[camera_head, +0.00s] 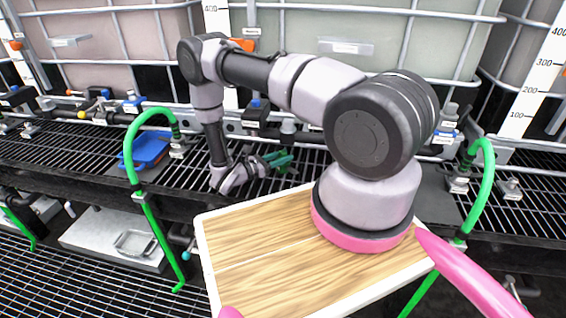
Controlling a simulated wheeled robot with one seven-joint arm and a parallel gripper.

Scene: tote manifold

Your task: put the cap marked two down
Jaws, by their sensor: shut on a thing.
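My gripper (282,160), with dark green parts at the end of my arm, is over the black grating rack just behind my wooden deck. It is small and partly dark in this view. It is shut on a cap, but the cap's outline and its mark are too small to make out. I cannot tell whether the cap touches the rack.
A blue tray (151,148) lies on the black grating rack (80,149) at the left. Green hoses (133,150) and (487,172) arch over the rack's front edge. Valves and pipes line the back, below large caged totes (372,40). A grey shallow box (118,238) stands lower left.

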